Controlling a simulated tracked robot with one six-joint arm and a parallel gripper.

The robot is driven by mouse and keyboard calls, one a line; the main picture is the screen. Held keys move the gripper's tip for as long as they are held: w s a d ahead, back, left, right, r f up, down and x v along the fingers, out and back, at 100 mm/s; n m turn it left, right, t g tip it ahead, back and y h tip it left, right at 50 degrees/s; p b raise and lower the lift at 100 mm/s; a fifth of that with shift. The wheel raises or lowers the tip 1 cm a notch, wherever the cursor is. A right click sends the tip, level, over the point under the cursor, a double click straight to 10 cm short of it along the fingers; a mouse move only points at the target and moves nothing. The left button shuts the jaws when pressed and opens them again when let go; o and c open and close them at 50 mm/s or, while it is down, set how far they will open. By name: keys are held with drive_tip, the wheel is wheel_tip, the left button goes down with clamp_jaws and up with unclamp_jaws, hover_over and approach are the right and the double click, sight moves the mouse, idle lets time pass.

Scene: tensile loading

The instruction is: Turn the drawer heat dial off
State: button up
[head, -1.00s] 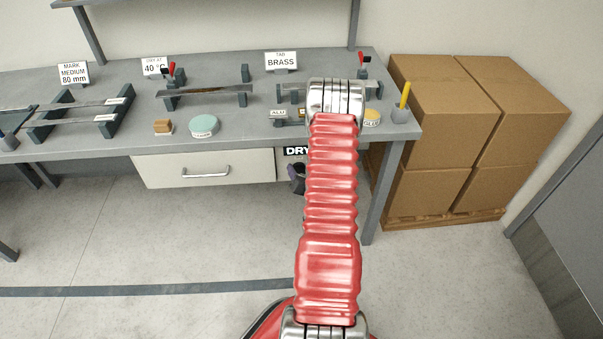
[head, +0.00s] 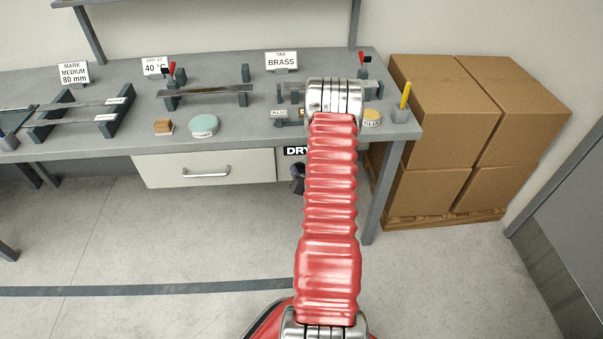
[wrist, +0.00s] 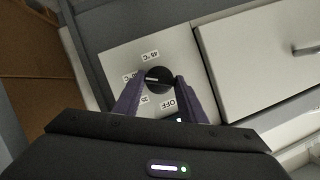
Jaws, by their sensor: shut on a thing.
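The heat dial (wrist: 159,79) is a round black knob on a pale panel in the wrist view. A short white pointer line on it points left, roughly toward the middle-left label, which I cannot read fully. An OFF label (wrist: 169,104) sits below right of the knob, and a 45 °C label (wrist: 152,54) above it. My gripper (wrist: 158,82) has its two purple fingers closed on either side of the knob, shut on it. In the head view my arm hides the dial, and only a bit of dark purple finger shows.
The shut drawer (head: 205,169) with its metal handle is left of the dial in the head view. The grey bench (head: 235,128) above carries racks, sign cards and small pots. Cardboard boxes (head: 440,120) stand on the right. The floor in front is clear.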

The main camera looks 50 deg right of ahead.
drive_tip(key=shift+w+a+f+n+g+h, duration=0.25)
drive_tip(key=shift+n+g+h, duration=0.9)
drive_tip(key=shift+n, duration=1.8)
drive_tip(key=shift+w+a+f+n+g+h, duration=0.1)
drive_tip(key=shift+w+a+n+g+h, duration=0.35)
drive_tip(key=shift+n+h, duration=1.85)
drive_tip(key=shift+w+f+n+g+h, duration=0.15)
drive_tip(key=shift+n+g+h, duration=0.75)
drive_tip(key=shift+n, duration=2.65)
drive_tip(key=shift+s, duration=0.1)
drive_tip(key=o, duration=0.8)
drive_tip(key=shift+o, duration=1.3)
drive_tip(key=shift+s+d, duration=0.1)
